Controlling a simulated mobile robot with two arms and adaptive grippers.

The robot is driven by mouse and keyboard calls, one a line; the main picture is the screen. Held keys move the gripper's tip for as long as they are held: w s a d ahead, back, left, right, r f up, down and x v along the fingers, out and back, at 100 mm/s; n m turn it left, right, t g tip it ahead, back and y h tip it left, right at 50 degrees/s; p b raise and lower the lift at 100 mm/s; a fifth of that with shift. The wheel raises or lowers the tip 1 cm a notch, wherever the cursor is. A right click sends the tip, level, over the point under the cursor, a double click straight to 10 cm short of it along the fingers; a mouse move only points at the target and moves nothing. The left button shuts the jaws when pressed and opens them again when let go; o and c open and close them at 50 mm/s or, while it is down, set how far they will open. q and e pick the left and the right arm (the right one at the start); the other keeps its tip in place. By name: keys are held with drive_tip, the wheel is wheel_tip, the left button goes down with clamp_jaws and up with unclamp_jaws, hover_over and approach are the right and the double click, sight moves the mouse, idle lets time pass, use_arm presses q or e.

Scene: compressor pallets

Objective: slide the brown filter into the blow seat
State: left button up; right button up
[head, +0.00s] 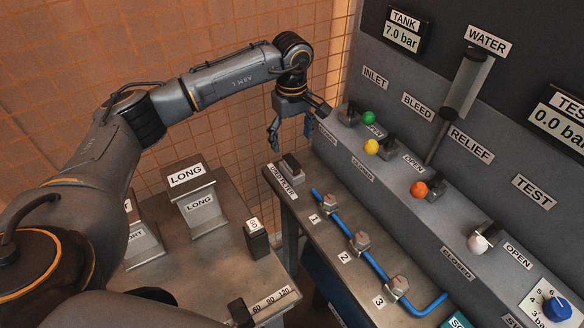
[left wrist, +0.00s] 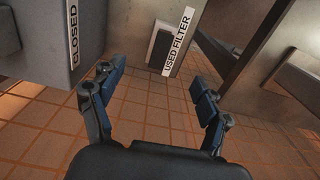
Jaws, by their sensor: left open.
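My left gripper (head: 290,131) hangs open and empty above the far end of the bench, near the USED FILTER label (head: 283,180). A small dark block with a paler top (head: 291,165) sits beside that label. In the left wrist view, the open fingers (left wrist: 156,76) point toward this dark block (left wrist: 160,42) and the USED FILTER label (left wrist: 179,42), with nothing between them. I cannot pick out a brown filter for certain, nor a seat marked blow. My right gripper is not in view.
The panel with coloured valve knobs (head: 371,147) rises to the right of the gripper. A blue pipe (head: 375,264) with several grey fittings runs along the bench.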

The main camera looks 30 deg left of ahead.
sight(292, 162)
use_arm(q)
wheel_tip(292, 162, down, 7)
drive_tip(key=b, duration=0.4)
drive_tip(key=shift+f, duration=0.15)
drive_tip(key=shift+f+b, duration=0.45)
drive_tip(key=shift+b, duration=0.15)
idle(0.5)
clamp_jaws()
idle(0.4)
drive_tip(key=shift+r, duration=0.15)
